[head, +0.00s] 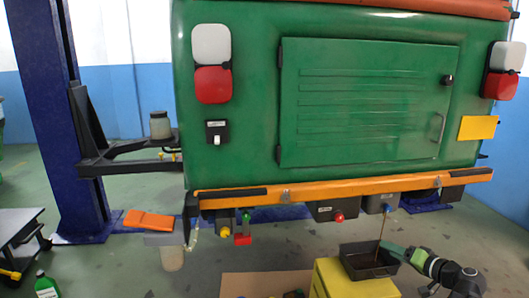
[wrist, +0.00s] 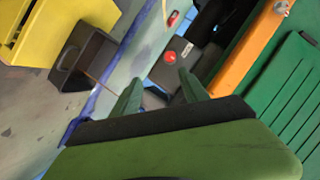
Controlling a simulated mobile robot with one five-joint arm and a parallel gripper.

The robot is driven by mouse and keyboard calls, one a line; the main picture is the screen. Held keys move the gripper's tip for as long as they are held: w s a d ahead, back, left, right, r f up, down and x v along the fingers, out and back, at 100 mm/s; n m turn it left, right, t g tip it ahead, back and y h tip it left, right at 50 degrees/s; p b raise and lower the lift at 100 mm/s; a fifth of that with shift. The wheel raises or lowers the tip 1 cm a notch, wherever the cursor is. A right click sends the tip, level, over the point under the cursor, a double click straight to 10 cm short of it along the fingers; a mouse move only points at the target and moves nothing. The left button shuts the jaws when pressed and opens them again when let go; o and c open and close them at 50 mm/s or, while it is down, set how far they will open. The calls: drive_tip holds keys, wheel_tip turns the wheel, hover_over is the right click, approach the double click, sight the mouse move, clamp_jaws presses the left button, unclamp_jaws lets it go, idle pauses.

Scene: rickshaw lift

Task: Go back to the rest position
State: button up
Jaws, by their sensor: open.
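My gripper (head: 392,248) is at the lower right in the head view, beside the black tray (head: 345,257). In the wrist view its two green fingers (wrist: 160,80) stand apart with nothing held between them. The green rickshaw (head: 250,90) is raised, with an orange bumper bar (head: 345,184) along its lower edge. A thin brown stream (head: 381,228) runs down from near a blue plug (head: 387,208) into the tray. The tray (wrist: 88,55) also shows at the upper left in the wrist view.
A yellow box (head: 350,282) stands at or under the tray. A dark box with a red knob (head: 339,217) hangs below the bumper; the red knob (wrist: 170,56) shows ahead of my fingers. A blue lift post (head: 65,120) stands left. Floor at far right looks clear.

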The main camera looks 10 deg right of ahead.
drive_tip(key=w+a+r+n+g+y+p, duration=0.1)
drive_tip(key=w+a+r+n+g+p, duration=0.2)
drive_tip(key=a+p, duration=0.6)
drive_tip(key=w+a+r+n+g+y+p, duration=0.15)
drive_tip(key=a+r+g+p, duration=0.35)
drive_tip(key=a, duration=0.8)
drive_tip(key=s+a+r+g+h+p, duration=0.1)
drive_tip(key=a+r+g+h+p, duration=0.1)
drive_tip(key=a+p, duration=0.4)
drive_tip(key=s+a+r+n+g+h+p, duration=0.1)
drive_tip(key=s+a+r+g+h+p, duration=0.1)
drive_tip(key=a+r+p, duration=0.2)
drive_tip(key=s+a+r+n+g+h+p, duration=0.1)
drive_tip(key=a+r+p, duration=0.3)
drive_tip(key=a+p, duration=0.4)
drive_tip(key=shift+s+a+g+h+p, duration=0.2)
drive_tip(key=shift+s+g+h+p, duration=0.25)
drive_tip(key=shift+g+p, duration=0.2)
drive_tip(key=shift+r, duration=0.1)
